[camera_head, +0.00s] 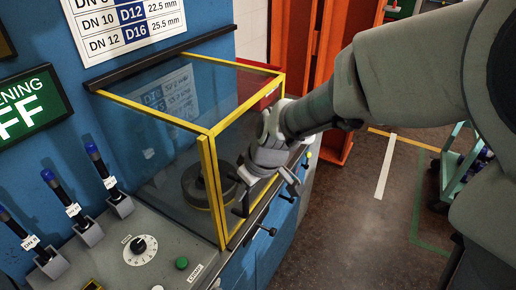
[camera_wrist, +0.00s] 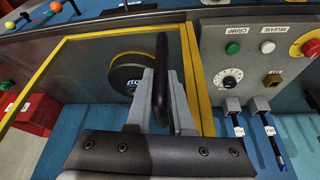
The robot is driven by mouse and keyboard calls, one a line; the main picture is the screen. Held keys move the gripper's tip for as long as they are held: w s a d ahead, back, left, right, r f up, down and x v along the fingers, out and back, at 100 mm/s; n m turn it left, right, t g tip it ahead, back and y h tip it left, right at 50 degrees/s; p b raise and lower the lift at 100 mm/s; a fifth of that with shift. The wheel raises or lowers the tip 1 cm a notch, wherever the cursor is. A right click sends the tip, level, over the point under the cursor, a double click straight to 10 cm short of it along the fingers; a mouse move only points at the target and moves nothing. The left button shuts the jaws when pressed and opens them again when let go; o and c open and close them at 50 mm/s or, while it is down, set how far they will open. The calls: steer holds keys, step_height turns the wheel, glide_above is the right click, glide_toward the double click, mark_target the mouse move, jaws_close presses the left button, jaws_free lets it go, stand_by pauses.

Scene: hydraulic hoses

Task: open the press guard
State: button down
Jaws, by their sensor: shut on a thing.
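The press guard is a clear box with a yellow frame (camera_head: 208,180), standing closed over a dark round press head (camera_head: 196,188). In the wrist view its yellow frame (camera_wrist: 193,75) surrounds the pane, with the press head (camera_wrist: 127,78) behind. A black bar handle (camera_wrist: 161,65) stands out from the guard's front; in the head view the handle (camera_head: 241,203) is partly hidden by my gripper. My gripper (camera_head: 268,178) is at the guard's front face. In the wrist view my gripper's fingers (camera_wrist: 160,98) lie on either side of the handle, shut on it.
A red emergency stop (camera_wrist: 312,47) shows in the wrist view.

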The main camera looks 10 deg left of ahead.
steer(key=shift+w, duration=0.1)
steer(key=w+d, duration=0.5)
steer(key=w, duration=0.7)
steer(key=w+d+b, duration=0.1)
steer(key=w+d, duration=0.4)
steer(key=w, duration=0.6)
steer(key=shift+w, duration=0.35)
steer(key=shift+a, duration=0.1)
steer(key=c, duration=0.8)
jaws_free()
steer(key=shift+s, duration=0.1)
steer(key=shift+r, duration=0.1)
steer(key=v, duration=1.7)
steer(key=shift+s+r, duration=0.15)
steer(key=shift+s, duration=0.05)
